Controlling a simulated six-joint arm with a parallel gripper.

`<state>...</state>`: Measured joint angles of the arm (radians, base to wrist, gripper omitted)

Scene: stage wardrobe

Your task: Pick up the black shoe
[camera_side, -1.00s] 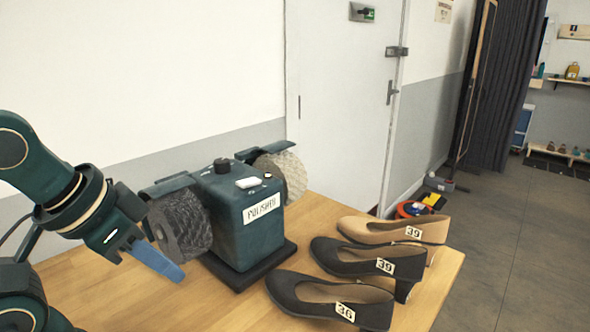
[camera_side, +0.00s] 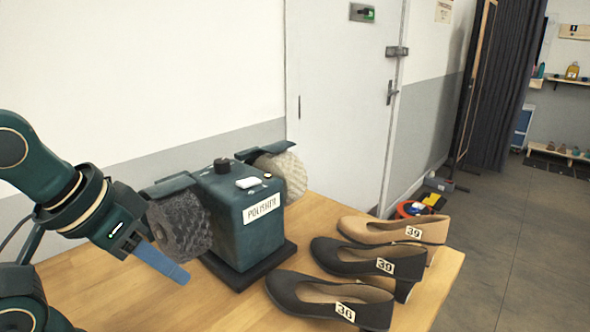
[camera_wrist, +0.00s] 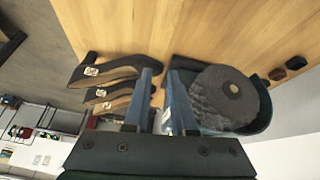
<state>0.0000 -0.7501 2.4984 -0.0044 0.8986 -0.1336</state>
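Two black heeled shoes stand side by side on the wooden table: the nearer black shoe (camera_side: 300,298), tagged 36, and another black shoe (camera_side: 345,258), tagged 39. A tan shoe (camera_side: 375,231), also tagged 39, is behind them. The nearer black shoe shows left of my fingers in the wrist view (camera_wrist: 87,78). My gripper (camera_side: 163,262) is left of the shoes and apart from them, beside the polisher. In the wrist view its two blue fingers (camera_wrist: 162,72) are spread, with nothing held between them.
A green polisher (camera_side: 235,220) stands between my gripper and the shoes, with a dark brush wheel (camera_side: 180,225) close to my gripper and a pale wheel (camera_side: 282,172) behind. Bare table (camera_side: 205,305) lies in front of it. The table's right edge is just past the shoes.

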